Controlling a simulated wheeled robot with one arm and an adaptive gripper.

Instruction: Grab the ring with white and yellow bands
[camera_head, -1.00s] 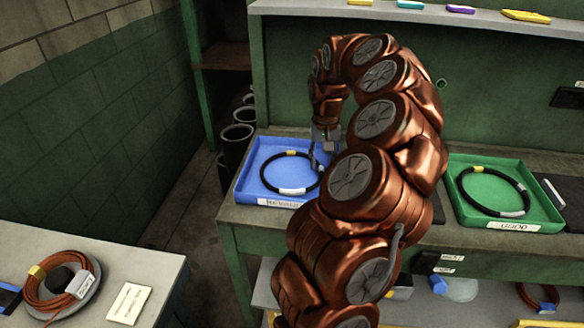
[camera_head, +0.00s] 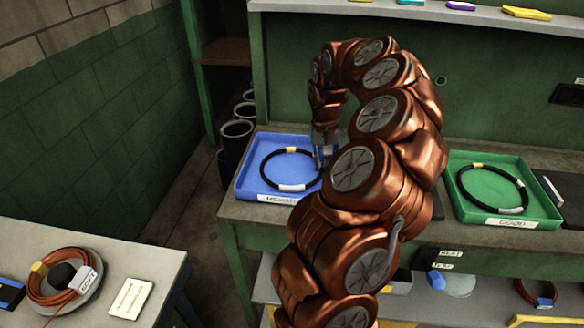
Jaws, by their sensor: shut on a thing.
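A black ring (camera_head: 266,163) with a yellow band at its far side and a white band at its near side lies in the blue tray (camera_head: 245,183). My gripper (camera_head: 320,164) reaches down to the right side of this ring and is shut on it. The ring looks flat in the tray; its grasped right part is partly hidden by the fingers and my arm.
My arm hides the bench (camera_head: 238,212) between the trays. A shelf (camera_head: 330,6) with small coloured items runs above. Dark cylinders (camera_head: 235,145) stand left of the bench. A side table (camera_head: 160,268) at lower left holds an orange cable coil (camera_head: 48,295) and a card (camera_head: 131,299).

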